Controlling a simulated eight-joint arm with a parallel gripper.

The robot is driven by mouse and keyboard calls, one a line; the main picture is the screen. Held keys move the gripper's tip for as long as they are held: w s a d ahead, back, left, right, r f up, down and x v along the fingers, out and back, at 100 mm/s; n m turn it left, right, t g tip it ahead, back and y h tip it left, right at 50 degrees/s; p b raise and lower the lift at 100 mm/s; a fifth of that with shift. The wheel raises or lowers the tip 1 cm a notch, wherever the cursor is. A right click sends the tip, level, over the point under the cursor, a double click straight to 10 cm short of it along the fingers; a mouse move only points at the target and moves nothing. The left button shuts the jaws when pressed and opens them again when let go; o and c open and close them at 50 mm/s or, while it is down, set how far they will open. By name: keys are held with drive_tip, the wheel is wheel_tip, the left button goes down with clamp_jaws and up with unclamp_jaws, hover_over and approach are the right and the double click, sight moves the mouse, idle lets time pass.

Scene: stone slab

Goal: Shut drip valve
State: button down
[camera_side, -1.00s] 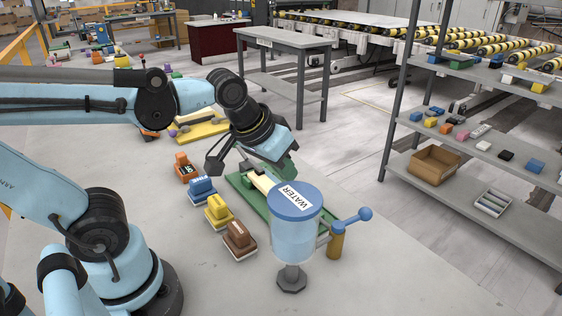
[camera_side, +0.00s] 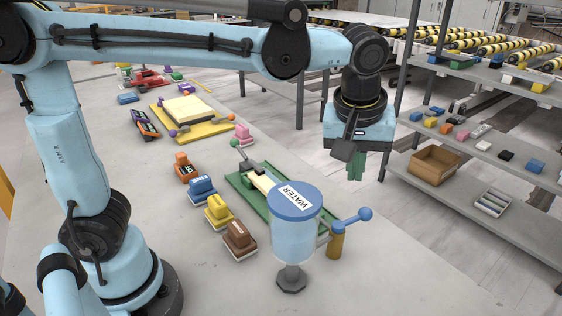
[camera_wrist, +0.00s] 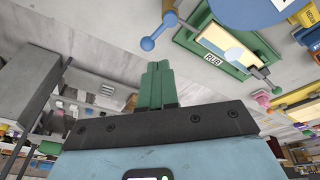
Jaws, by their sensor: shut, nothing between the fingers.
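The water tank (camera_side: 293,235), a pale blue cylinder with a blue lid marked WATER, stands on a dark foot on the slab. Beside it on the right is the drip valve (camera_side: 337,242), a brass-coloured post with a blue lever (camera_side: 351,220) that ends in a blue ball and points up to the right. In the wrist view the lever's blue ball (camera_wrist: 148,44) shows left of the green tray. My gripper (camera_side: 355,168) has green fingers pointing down, shut and empty. It hangs in the air behind the valve, apart from it. The fingers also show in the wrist view (camera_wrist: 157,85).
A green tray (camera_side: 240,192) marked RUB holds a pale block behind the tank. Several coloured stamp-like blocks (camera_side: 218,211) line its left side. A yellow tray (camera_side: 205,133) lies farther back. Shelves (camera_side: 480,150) stand at right. The slab right of the valve is clear.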

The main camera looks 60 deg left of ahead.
sight(370, 214)
drive_tip(key=w+d+n+g+y, duration=0.15)
drive_tip(key=d+n, duration=0.25)
drive_tip(key=d, duration=0.4)
drive_tip(key=w+a+f, duration=0.1)
drive_tip(key=a+f, duration=0.1)
drive_tip(key=f, duration=0.3)
drive_tip(key=w+a+f+n, duration=0.1)
drive_tip(key=w+a+f, duration=0.1)
drive_tip(key=f, duration=0.3)
drive_tip(key=shift+a+f, duration=0.3)
drive_tip(key=shift+a, duration=0.25)
drive_tip(key=shift+y, duration=0.25)
drive_tip(key=shift+w+a, duration=0.55)
drive_tip(key=shift+a, duration=0.1)
